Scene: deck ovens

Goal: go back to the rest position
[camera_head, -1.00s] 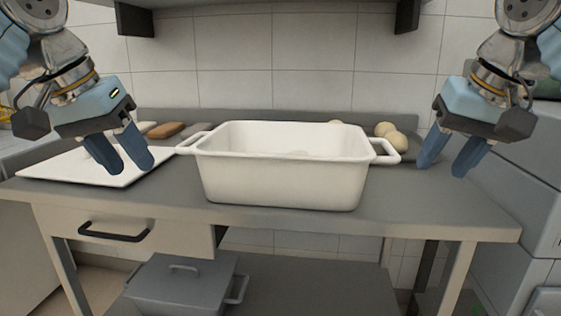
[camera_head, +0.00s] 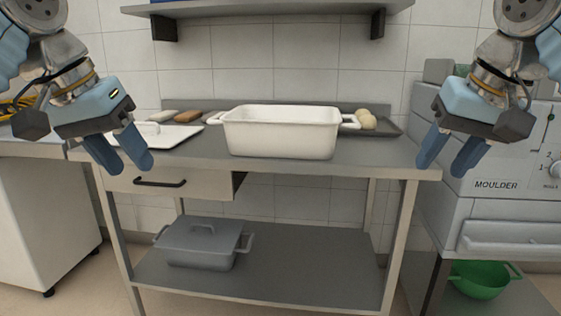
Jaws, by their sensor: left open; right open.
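My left gripper (camera_head: 118,162) is open and empty, held up at the left of the view in front of the table. My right gripper (camera_head: 441,164) is open and empty, held up at the right, in front of the table's right end. Both look apart from everything. A white rectangular tub (camera_head: 282,136) with two side handles stands upright on the grey table (camera_head: 270,172) between them; its inside is mostly hidden.
A lidded grey box (camera_head: 200,245) stands on the lower shelf. The moulder machine (camera_head: 500,190) stands right, a green colander (camera_head: 480,282) below it.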

